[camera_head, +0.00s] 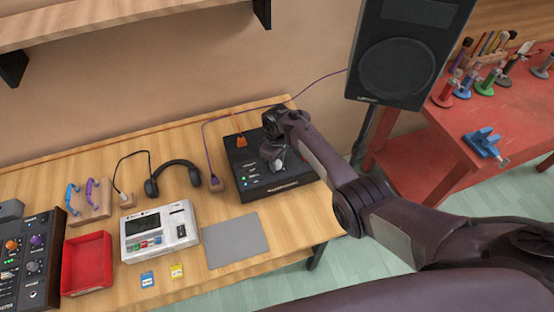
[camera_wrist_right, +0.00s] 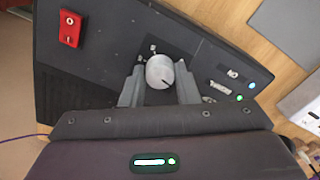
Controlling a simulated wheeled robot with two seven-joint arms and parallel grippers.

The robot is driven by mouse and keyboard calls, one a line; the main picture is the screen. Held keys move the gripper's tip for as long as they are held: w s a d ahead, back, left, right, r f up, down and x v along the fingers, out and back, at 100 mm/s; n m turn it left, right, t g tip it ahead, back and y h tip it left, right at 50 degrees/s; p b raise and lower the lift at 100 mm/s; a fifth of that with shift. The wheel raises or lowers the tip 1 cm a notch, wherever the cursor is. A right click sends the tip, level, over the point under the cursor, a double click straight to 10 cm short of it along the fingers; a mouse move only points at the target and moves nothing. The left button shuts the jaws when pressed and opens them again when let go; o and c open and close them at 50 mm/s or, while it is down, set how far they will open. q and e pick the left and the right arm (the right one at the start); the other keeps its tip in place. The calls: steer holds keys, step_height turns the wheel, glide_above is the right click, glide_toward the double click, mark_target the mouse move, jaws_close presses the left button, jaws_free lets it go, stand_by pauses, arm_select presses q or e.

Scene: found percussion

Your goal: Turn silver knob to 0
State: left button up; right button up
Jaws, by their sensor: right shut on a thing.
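The silver knob (camera_wrist_right: 160,72) sits on top of a black box (camera_head: 240,168) on the wooden table. In the wrist view it is a light grey knob with a dark mark near its lower right side. My right gripper (camera_wrist_right: 159,88) has one finger on each side of the knob and is shut on it. Small markings around the knob are too small to read. My left gripper does not show.
A grey mat (camera_head: 236,241), a white device (camera_head: 158,232), headphones (camera_head: 172,180) and a red tray (camera_head: 87,263) lie left. A speaker (camera_head: 405,55) stands right.

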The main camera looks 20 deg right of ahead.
steer(key=n, duration=0.5)
steer(key=shift+n, duration=0.3)
steer(key=n+b, duration=0.1)
steer(key=n, duration=0.4)
steer(key=shift+n+b, duration=0.4)
steer(key=o, duration=1)
step_height(320, 180, up, 8)
steer(key=shift+f+p, duration=0.1)
steer(key=shift+p, duration=0.6)
